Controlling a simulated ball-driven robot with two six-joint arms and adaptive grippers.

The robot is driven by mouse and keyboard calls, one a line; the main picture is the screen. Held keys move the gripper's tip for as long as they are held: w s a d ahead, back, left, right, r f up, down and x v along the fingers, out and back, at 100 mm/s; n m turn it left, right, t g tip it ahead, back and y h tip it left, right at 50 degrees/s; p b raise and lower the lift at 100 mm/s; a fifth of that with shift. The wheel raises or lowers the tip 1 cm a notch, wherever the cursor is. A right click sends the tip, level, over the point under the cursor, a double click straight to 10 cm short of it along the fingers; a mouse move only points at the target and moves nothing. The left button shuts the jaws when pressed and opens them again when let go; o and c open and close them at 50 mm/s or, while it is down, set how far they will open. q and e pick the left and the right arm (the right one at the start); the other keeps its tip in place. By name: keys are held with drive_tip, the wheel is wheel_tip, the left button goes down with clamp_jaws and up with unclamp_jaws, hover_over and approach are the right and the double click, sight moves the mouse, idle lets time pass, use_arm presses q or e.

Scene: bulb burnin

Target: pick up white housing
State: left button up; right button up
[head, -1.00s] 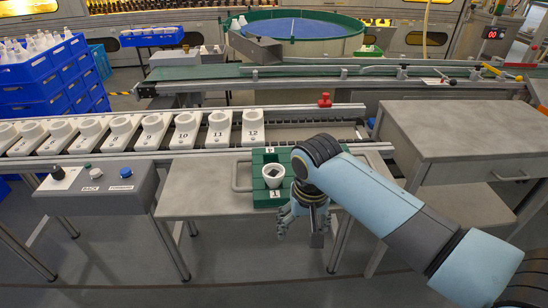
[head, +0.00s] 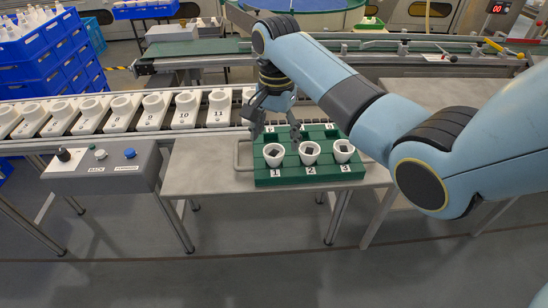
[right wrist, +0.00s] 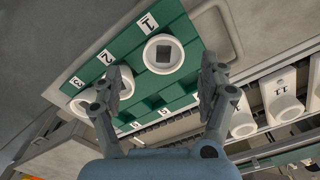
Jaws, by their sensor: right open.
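Three white cup-shaped housings sit in the front row of a green tray (head: 262,182): one at label 1 (head: 273,159), one at label 2 (head: 309,158), one at label 3 (head: 343,155). Each has a dark square opening. My right gripper (head: 275,131) is open and empty over the tray's back left part, behind housing 1. In the right wrist view, housing 1 (right wrist: 163,44) shows between and beyond the two fingers. Housing 2 (right wrist: 126,90) is partly hidden by one finger, and housing 3 (right wrist: 80,108) is beside that finger. My left gripper is not in view.
The tray stands on a grey table (head: 208,170). Behind it, a conveyor carries numbered white holders (head: 186,110). A control box (head: 105,168) with a knob and buttons is at left, blue crates (head: 35,75) farther back.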

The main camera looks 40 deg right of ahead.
sight(274, 152)
drive_tip(key=f, duration=0.5)
drive_tip(key=shift+w+a+f, duration=0.1)
drive_tip(key=shift+w+f, duration=0.1)
drive_tip(key=shift+f, duration=0.15)
drive_tip(key=c, duration=1.1)
